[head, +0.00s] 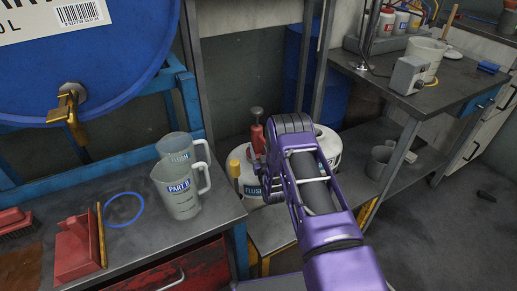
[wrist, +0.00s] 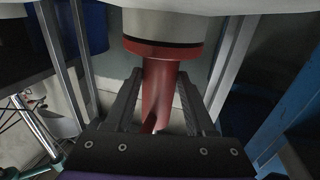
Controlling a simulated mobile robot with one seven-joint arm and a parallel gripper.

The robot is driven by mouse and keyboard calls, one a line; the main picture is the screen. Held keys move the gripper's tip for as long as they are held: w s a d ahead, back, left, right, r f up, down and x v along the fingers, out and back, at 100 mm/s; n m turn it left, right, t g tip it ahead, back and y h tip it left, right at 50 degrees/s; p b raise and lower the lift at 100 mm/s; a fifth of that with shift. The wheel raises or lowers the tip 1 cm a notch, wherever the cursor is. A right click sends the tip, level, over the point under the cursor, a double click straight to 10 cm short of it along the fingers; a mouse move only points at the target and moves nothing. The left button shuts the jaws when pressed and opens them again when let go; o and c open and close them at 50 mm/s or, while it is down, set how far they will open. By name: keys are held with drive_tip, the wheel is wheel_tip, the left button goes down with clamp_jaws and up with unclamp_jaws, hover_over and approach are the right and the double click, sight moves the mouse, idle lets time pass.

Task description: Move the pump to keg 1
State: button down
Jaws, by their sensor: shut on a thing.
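A red flange on the pump meets a pale collar with a dark ring; a white surface is beyond. One white keg (head: 251,186) has a FLUSH label and a yellow part on top. Another white keg (head: 328,146) is partly behind my purple arm. No keg number is readable. My gripper is hidden in the head view.
Two jugs (head: 180,190) marked PART B and FLUSH, a red scoop (head: 78,248) and a blue ring (head: 123,210) are on the left bench. A blue drum with a brass tap (head: 68,105) is above. A metal post (head: 318,60) and the right bench flank the kegs.

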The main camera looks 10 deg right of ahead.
drive_tip(key=shift+r, duration=0.1)
drive_tip(key=shift+c, duration=0.8)
unclamp_jaws()
drive_tip(key=s+p, duration=0.2)
drive_tip(key=s, duration=1.5)
drive_tip(key=shift+s+d, duration=0.2)
drive_tip(key=shift+d, duration=0.25)
